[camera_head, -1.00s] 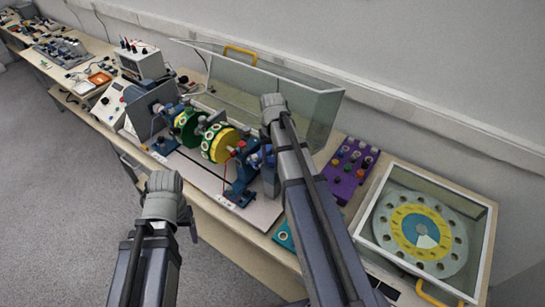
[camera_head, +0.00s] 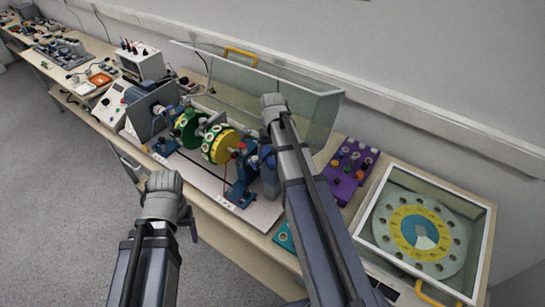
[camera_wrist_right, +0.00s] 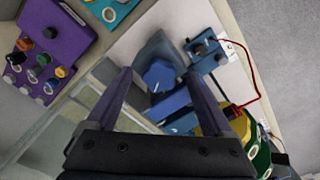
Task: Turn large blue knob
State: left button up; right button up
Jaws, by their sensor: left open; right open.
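The large blue knob (camera_wrist_right: 158,76) sits on a blue-grey mount at the end of the shaft rig. In the right wrist view it lies between the two open fingers of my right gripper (camera_wrist_right: 160,84); whether they touch it I cannot tell. In the head view the right gripper (camera_head: 273,104) reaches over the rig, and its arm hides part of the blue end (camera_head: 266,158). My left gripper (camera_head: 164,186) is over the bench's front edge, away from the knob; its fingers are hard to see.
The rig carries a yellow disc (camera_head: 218,146) and a green disc (camera_head: 187,127). A clear cover (camera_head: 310,112) stands behind it. A purple panel with small knobs (camera_head: 346,172) and a glass-lidded dial box (camera_head: 482,250) are to the right. Floor (camera_head: 60,190) is clear at left.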

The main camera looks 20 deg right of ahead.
aim_at(272, 161)
notch_tip(272, 161, up, 7)
jog(key=p, duration=0.6)
jog(key=shift+f, duration=0.1)
dwell(0.5)
jog(key=s+a+f+n+b, duration=0.2)
jog(key=s+a+f+b, duration=0.2)
jog(key=a, duration=0.3)
jog(key=s+a+f+n+b, duration=0.2)
jog(key=s+a+f+b, duration=0.2)
jog(key=s+a, duration=0.3)
jog(key=s+a+f+n+h+b, duration=0.1)
jog(key=s+a+f+n+b, duration=0.1)
jog(key=s+a+f+b, duration=0.3)
jog(key=a, duration=0.4)
jog(key=shift+s+n, duration=0.25)
jog(key=shift+n, duration=0.05)
jog(key=shift+d, duration=0.1)
